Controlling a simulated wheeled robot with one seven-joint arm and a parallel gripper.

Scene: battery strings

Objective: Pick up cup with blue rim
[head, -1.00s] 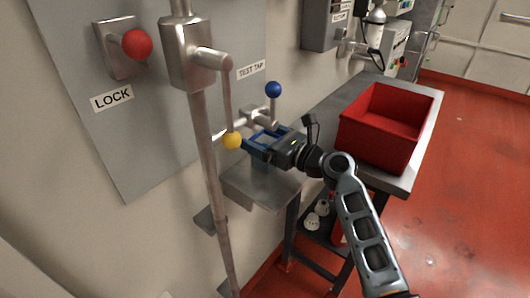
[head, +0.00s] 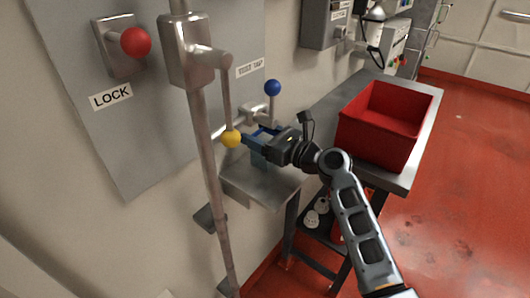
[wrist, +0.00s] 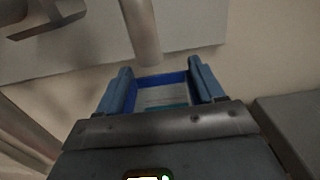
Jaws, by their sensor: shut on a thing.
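The cup with the blue rim (wrist: 160,78) sits between the two blue fingers of my gripper (wrist: 162,88) in the wrist view. Its rim is squarish and I look down into its pale inside. In the head view the cup (head: 258,159) shows as a small bluish body under the fingers, over the steel shelf below the tap. My gripper (head: 257,138) is shut on it, with a finger on each side. The fingers hide much of the cup. I cannot tell whether its base touches the shelf.
A steel shelf (head: 262,190) lies below. A lever with a yellow ball (head: 231,138) hangs close left of my gripper. The tap with a blue knob (head: 272,88) stands behind it. A red bin (head: 375,140) sits on the bench at right. Red-knobbed lock (head: 135,42) is at upper left.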

